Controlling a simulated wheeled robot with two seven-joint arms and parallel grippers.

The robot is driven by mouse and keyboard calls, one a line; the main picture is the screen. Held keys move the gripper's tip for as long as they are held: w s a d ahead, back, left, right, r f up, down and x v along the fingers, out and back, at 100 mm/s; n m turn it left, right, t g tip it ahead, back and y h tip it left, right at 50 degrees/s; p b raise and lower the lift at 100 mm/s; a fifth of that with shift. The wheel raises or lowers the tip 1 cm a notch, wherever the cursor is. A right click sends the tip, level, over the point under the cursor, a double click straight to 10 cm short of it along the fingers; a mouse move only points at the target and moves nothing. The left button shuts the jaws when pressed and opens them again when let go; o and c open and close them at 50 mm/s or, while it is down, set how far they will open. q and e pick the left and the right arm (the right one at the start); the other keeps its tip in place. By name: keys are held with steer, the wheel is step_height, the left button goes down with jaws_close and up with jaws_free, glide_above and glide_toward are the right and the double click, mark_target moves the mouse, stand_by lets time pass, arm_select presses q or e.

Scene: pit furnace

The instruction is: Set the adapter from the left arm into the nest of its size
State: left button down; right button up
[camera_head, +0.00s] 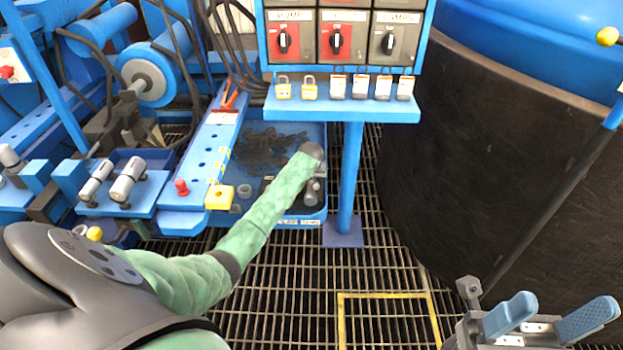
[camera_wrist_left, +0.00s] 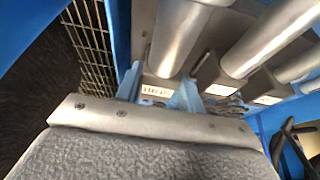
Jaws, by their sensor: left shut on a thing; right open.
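My left arm reaches over the blue tray (camera_head: 322,150) under the switch panel. My left gripper (camera_head: 316,184) is at the tray's right side, mostly hidden by the arm. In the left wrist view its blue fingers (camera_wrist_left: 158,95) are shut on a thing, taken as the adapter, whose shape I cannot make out. A grey metal cylinder (camera_wrist_left: 185,38) stands just beyond the fingertips; whether it is the held piece is unclear. More cylinders (camera_wrist_left: 262,45) stand in a row beside it, with small unreadable labels below. My right gripper (camera_head: 552,318) is open and empty at the lower right.
A blue post (camera_head: 350,180) carries the switch panel and a shelf of padlocks (camera_head: 309,90), close right of my left gripper. A large dark tank (camera_head: 490,150) fills the right. Blue machinery with metal cylinders (camera_head: 128,180) stands left. Grating with a yellow outline (camera_head: 385,294) is clear.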

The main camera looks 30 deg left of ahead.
arm_select(q)
steer(key=p, duration=0.2)
steer(key=shift+r+p, duration=0.1)
steer(key=shift+p, duration=0.25)
stand_by(2.2)
steer(key=shift+f, duration=0.8)
steer(key=c, duration=0.8)
jaws_free()
steer(key=shift+s+d+f, duration=0.1)
steer(key=shift+s, duration=0.05)
